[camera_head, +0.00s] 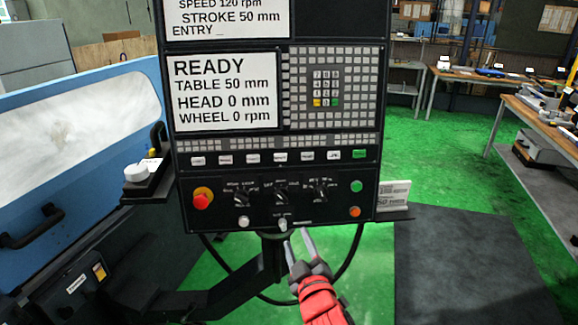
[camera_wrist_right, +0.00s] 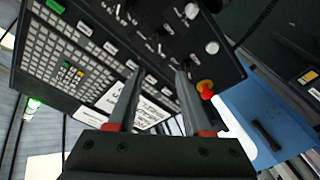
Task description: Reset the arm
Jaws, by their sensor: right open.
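My right gripper (camera_head: 296,244) is in front of the lower edge of the control panel (camera_head: 268,168), its fingers pointing up toward the panel's bottom row of controls. Its fingers are apart with nothing between them, and they also show in the right wrist view (camera_wrist_right: 158,80). The panel has a screen (camera_head: 222,92) reading READY, TABLE 50 mm, HEAD 0 mm, WHEEL 0 rpm. A red emergency button (camera_head: 202,199) is at its lower left, with several black rotary knobs to the right of it. A small silver switch (camera_head: 282,225) is close to the fingertips. My left gripper is not in view.
A blue machine (camera_head: 100,95) with a window stands at the left. A black shelf (camera_head: 150,188) with a white round item juts beside the panel. A dark mat (camera_head: 470,265) lies on the green floor at right. Workbenches (camera_head: 545,125) stand at the back right.

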